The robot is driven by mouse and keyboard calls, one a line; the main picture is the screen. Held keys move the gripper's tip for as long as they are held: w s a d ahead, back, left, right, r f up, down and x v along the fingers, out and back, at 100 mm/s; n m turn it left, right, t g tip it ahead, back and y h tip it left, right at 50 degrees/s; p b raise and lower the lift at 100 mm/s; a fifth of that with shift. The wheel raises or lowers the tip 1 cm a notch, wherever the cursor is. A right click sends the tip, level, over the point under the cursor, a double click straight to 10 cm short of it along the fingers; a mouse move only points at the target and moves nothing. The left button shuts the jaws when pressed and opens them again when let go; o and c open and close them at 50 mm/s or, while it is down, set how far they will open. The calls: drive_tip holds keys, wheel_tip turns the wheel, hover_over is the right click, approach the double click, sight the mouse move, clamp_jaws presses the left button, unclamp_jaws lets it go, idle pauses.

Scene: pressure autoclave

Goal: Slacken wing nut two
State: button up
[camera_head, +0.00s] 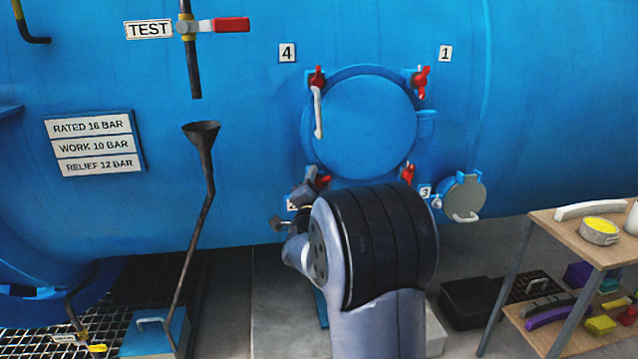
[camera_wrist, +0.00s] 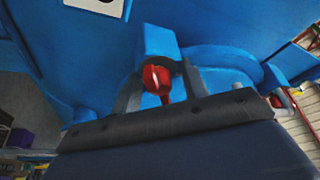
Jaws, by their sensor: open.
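In the wrist view, a red wing nut (camera_wrist: 157,78) sits on a blue lug of the hatch, between the two grey fingers of my gripper (camera_wrist: 159,84). The fingers are open, one on each side of it; I cannot tell whether either touches it. In the head view, this lower-left wing nut (camera_head: 320,181) is mostly hidden behind my gripper (camera_head: 292,207) and arm. The number plate beside it (camera_head: 292,205) is mostly covered, so its number cannot be read. The round blue hatch door (camera_head: 362,125) looks closed.
Other red wing nuts are by plate 4 (camera_head: 317,78), by plate 1 (camera_head: 420,82) and near plate 3 (camera_head: 408,174). A white handle (camera_head: 318,112) hangs on the door. A funnel pipe (camera_head: 203,175) stands left of my arm. A wooden table (camera_head: 560,232) stands right.

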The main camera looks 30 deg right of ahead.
clamp_jaws()
drive_tip(key=n+b, duration=0.1)
drive_tip(key=n+t+b, duration=0.1)
drive_tip(key=b, duration=0.1)
drive_tip(key=shift+f, duration=0.3)
drive_tip(key=n+t+y+b, duration=0.1)
drive_tip(key=n+b, duration=0.1)
drive_tip(key=shift+r+n+b, duration=0.15)
drive_tip(key=shift+n+b, duration=0.15)
drive_tip(key=shift+n, duration=0.1)
drive_tip(key=shift+r+n, duration=0.15)
drive_tip(key=shift+n, duration=0.35)
unclamp_jaws()
drive_tip(key=v, duration=1.1)
drive_tip(key=shift+d, duration=0.1)
